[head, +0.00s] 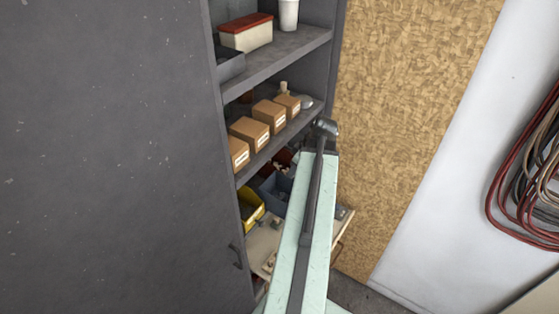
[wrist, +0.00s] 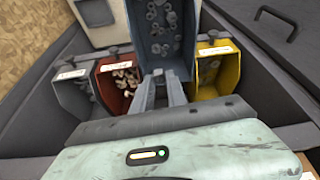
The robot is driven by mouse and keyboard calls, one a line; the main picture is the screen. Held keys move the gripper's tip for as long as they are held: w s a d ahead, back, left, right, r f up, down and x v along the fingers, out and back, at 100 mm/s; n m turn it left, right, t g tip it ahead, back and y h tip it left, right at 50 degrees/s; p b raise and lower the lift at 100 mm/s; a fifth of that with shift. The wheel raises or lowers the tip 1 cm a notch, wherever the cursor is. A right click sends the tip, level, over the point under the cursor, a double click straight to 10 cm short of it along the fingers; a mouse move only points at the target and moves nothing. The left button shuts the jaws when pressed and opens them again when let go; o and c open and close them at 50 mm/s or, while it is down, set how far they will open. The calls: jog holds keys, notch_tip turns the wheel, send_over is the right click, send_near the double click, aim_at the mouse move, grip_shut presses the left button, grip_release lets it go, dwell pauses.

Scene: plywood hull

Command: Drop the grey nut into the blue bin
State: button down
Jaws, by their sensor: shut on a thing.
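My gripper (wrist: 165,76) points into the shelf, with its two fingers close together over the near end of the blue bin (wrist: 186,28). It is shut on the grey nut, which is hardly distinguishable between the grey fingertips. The blue bin is blue-grey and holds several grey nuts or washers. In the head view the blue bin (head: 272,186) shows left of my arm, partly covered. The gripper itself is hidden behind my arm there.
In the wrist view, a red bin (wrist: 104,92) with light pieces and a grey bin (wrist: 72,98) stand left. A yellow bin (wrist: 228,76) stands right. In the head view, cardboard boxes (head: 250,132) fill the shelf above; a cabinet door (head: 110,160) stands left.

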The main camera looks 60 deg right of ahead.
aim_at(292, 181)
jog(key=shift+w, duration=0.15)
notch_tip(292, 181, down, 6)
jog(key=b, duration=0.6)
jog(key=c, duration=1.3)
grip_release()
jog(key=shift+o, duration=0.2)
jog(key=p+v, duration=0.7)
jog(key=v, duration=0.1)
jog(key=shift+f, duration=0.1)
